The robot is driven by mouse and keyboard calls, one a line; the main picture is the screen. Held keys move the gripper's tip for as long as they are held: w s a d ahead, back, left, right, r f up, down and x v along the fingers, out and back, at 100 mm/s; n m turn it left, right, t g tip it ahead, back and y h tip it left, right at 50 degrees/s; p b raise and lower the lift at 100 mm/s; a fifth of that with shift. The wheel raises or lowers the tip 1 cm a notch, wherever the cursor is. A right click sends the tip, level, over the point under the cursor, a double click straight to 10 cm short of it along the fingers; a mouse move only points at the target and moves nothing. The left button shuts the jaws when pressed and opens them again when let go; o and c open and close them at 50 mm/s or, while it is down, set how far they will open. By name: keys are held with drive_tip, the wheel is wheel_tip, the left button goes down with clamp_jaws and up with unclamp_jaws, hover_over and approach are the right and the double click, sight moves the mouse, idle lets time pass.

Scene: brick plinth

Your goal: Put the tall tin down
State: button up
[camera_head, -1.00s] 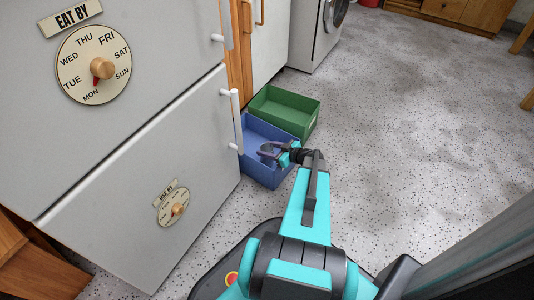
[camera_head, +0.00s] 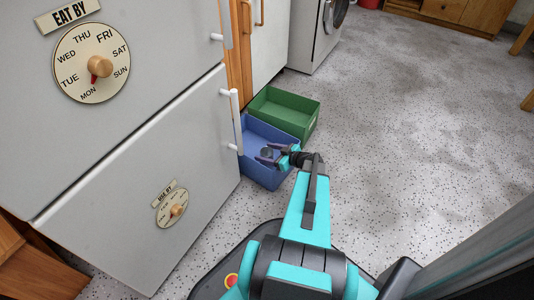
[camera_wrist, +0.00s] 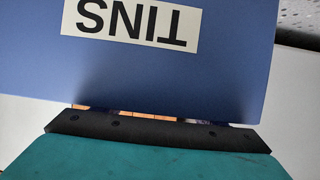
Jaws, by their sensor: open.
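The blue box (camera_head: 263,177) stands on the floor beside the fridge. In the wrist view its wall (camera_wrist: 150,85) fills most of the picture, with an upside-down "TINS" label (camera_wrist: 130,22). My gripper (camera_head: 265,154) is open over the blue box, its fingers apart. A small grey round shape (camera_head: 267,152), which looks like the top of the tall tin, shows between the fingers inside the box. The fingers and box wall hide most of it, and I cannot tell whether it touches the fingers. The wrist view does not show the tin clearly.
A green box (camera_head: 285,110) stands right behind the blue one. The fridge (camera_head: 130,190) with its white handle (camera_head: 233,120) rises close on the left. A white washing machine (camera_head: 315,40) is at the back. The speckled floor (camera_head: 420,150) to the right is clear.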

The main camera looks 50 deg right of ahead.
drive_tip(key=shift+r, duration=0.1)
drive_tip(key=p+v, duration=0.3)
drive_tip(key=v, duration=0.9)
drive_tip(key=shift+s, duration=0.15)
idle(0.9)
